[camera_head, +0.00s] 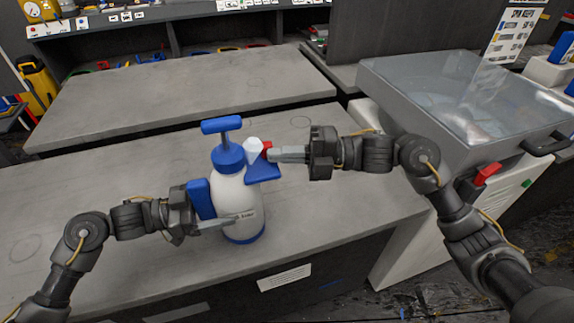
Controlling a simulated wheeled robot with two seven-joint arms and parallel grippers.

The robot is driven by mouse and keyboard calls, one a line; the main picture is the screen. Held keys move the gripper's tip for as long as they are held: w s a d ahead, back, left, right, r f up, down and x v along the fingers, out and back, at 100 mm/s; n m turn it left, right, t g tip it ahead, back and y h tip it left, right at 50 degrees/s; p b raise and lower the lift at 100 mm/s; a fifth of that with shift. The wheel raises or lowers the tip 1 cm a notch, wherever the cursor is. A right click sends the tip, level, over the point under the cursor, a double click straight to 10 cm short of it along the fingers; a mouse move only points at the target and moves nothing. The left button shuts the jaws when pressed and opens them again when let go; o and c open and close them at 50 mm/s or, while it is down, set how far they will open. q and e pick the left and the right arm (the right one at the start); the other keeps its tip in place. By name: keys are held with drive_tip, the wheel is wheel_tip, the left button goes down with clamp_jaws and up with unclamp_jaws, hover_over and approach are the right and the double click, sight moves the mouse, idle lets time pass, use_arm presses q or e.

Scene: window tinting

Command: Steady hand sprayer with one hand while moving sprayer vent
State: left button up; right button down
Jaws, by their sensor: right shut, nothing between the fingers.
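The hand sprayer (237,196) stands upright on the grey workbench. It has a white bottle, a blue pump handle on top, a blue collar and a blue base. A blue and white nozzle with a small red part (267,148) sticks out at its upper right. My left gripper (222,222) is at the bottle's lower left, with a finger across its front; the other finger is hidden, so I cannot tell how far it is closed. My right gripper (277,154) is shut and empty, its fingertips beside the red part, touching or very close to it.
The workbench (330,215) is clear on both sides of the sprayer. Another bare grey table (180,90) lies behind it. At the right stands a grey cabinet with a clear lid (455,90) and a red switch (487,173). Shelves with tools are at the back.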

use_arm(q)
drive_tip(key=shift+s, duration=0.1)
use_arm(e)
drive_tip(key=shift+w, duration=0.15)
drive_tip(key=s+d, duration=0.4)
drive_tip(key=d, duration=0.6)
drive_tip(key=shift+s+d, duration=0.15)
drive_tip(key=shift+d, duration=0.25)
use_arm(q)
drive_tip(key=o, duration=1.1)
drive_tip(key=shift+c, duration=0.2)
drive_tip(key=shift+a, duration=0.1)
